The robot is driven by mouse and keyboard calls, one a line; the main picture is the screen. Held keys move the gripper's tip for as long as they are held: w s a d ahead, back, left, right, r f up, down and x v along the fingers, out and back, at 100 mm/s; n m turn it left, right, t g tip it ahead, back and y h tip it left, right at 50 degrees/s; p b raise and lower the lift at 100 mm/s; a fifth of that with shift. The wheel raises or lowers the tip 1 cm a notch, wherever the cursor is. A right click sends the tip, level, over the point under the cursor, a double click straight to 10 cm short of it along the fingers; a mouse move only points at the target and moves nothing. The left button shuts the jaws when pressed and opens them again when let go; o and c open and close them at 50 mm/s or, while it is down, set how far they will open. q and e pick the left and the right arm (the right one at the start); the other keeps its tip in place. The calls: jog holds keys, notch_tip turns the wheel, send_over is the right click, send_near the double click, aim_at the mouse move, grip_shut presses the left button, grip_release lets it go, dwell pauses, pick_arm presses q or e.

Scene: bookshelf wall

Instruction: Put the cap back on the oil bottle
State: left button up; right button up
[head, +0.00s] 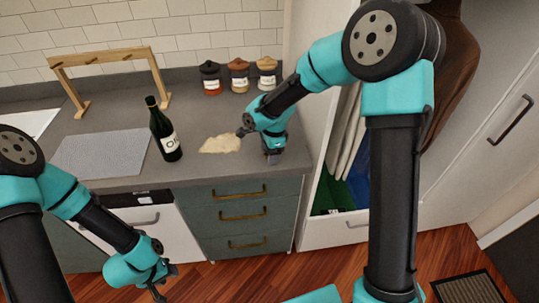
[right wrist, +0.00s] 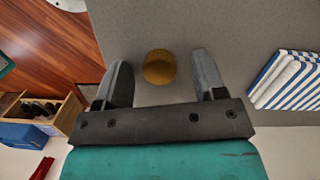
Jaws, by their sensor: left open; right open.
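The dark oil bottle (head: 165,138) with a white label stands upright on the grey counter in the head view. Its mouth is too small to make out clearly. A round golden-brown cap (right wrist: 159,67) lies on the counter in the right wrist view, between the spread fingers of my right gripper (right wrist: 164,82), with space on both sides. In the head view my right gripper (head: 272,157) is low over the counter, right of the bottle, and hides the cap. My left gripper (head: 160,292) is open and empty, low in front of the cabinets.
A beige patch (head: 221,144) lies between the bottle and my right gripper. A grey mat (head: 100,154), a wooden rack (head: 103,58) and several jars (head: 239,75) are on the counter. A striped cloth (right wrist: 288,80) shows in the right wrist view.

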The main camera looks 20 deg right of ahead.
jog(key=shift+c, duration=0.2)
jog(key=c, duration=0.9)
jog(key=shift+r, duration=0.1)
jog(key=shift+c, duration=0.2)
jog(key=shift+r, duration=1.35)
jog(key=s+a, duration=0.1)
jog(key=s, duration=0.4)
jog(key=s+a+r, duration=0.1)
jog(key=s+a, duration=0.1)
jog(key=s, duration=0.3)
jog(key=s+a+r, duration=0.1)
jog(key=s+a, duration=0.1)
jog(key=s, duration=0.3)
jog(key=shift+s+a, duration=0.1)
